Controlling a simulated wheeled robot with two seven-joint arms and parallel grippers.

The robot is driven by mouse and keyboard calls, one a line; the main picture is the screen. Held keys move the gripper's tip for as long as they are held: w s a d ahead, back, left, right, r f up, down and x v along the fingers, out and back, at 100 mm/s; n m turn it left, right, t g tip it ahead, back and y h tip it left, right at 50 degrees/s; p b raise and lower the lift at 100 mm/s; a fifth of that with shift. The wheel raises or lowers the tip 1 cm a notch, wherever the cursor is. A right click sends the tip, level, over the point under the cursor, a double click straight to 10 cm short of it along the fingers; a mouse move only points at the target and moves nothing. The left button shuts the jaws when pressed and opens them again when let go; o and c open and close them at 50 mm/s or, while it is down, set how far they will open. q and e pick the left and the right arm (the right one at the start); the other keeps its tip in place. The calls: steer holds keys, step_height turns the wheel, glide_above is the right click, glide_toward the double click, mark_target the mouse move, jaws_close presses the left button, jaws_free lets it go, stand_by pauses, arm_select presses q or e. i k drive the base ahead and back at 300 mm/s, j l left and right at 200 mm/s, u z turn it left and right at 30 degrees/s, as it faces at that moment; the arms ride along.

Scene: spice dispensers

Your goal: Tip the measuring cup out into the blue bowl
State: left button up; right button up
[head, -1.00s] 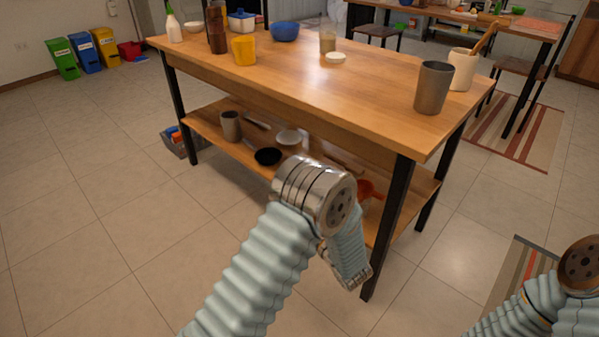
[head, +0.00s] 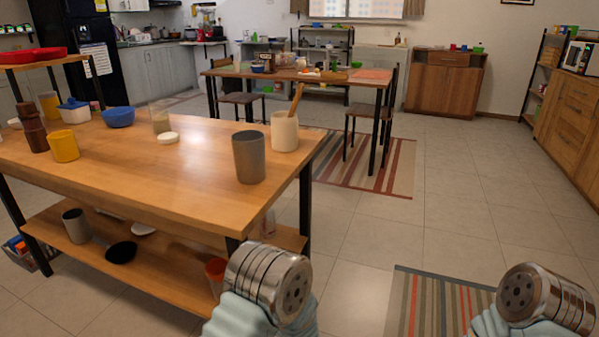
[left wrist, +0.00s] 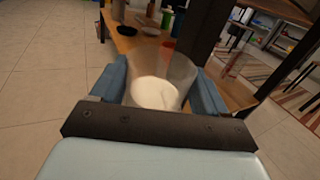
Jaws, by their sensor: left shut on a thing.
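The blue bowl (head: 118,117) stands upright on the wooden table, towards its back left in the head view. In the left wrist view, my left gripper (left wrist: 158,88) is shut on a clear cup (left wrist: 176,70), with one blue finger on each side of it. White contents (left wrist: 155,93) show inside this cup, which looks like the measuring cup. In the head view only upper parts of my arms show, and both grippers are out of the picture. The bowl cannot be made out in the left wrist view.
The table (head: 185,180) also bears a grey cup (head: 249,157), a cream pot (head: 284,131) with a wooden utensil, a yellow mug (head: 64,146), a clear container (head: 160,118) and a white lid (head: 168,138). Its lower shelf holds dishes. Open floor lies to the right.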

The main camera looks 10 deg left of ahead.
mark_target(117, 117)
steer(key=i+l+z, duration=0.7)
steer(key=i, duration=0.45)
steer(key=i+u, duration=0.1)
steer(key=i, duration=0.6)
steer(key=i+l+u, duration=0.1)
steer(key=i, duration=0.6)
steer(key=i+u, duration=0.25)
steer(key=i, duration=0.2)
steer(key=i+l+u, duration=0.1)
steer(key=i+u, duration=0.15)
steer(key=i, duration=0.25)
steer(key=i+l+u, duration=0.25)
steer(key=i, duration=0.2)
steer(key=i+j+u, duration=0.1)
steer(key=i+u, duration=0.9)
steer(key=i+l+u, duration=0.2)
steer(key=i+u, duration=0.25)
steer(key=i+l+u, duration=0.1)
steer(key=i+u, duration=0.15)
steer(key=u, duration=0.15)
steer(key=i+l+u, duration=0.15)
steer(key=u, duration=0.25)
steer(key=i+l+u, duration=0.25)
steer(key=u, duration=0.15)
steer(key=i+l+u, duration=0.15)
steer(key=l+u, duration=0.25)
steer(key=j, duration=0.15)
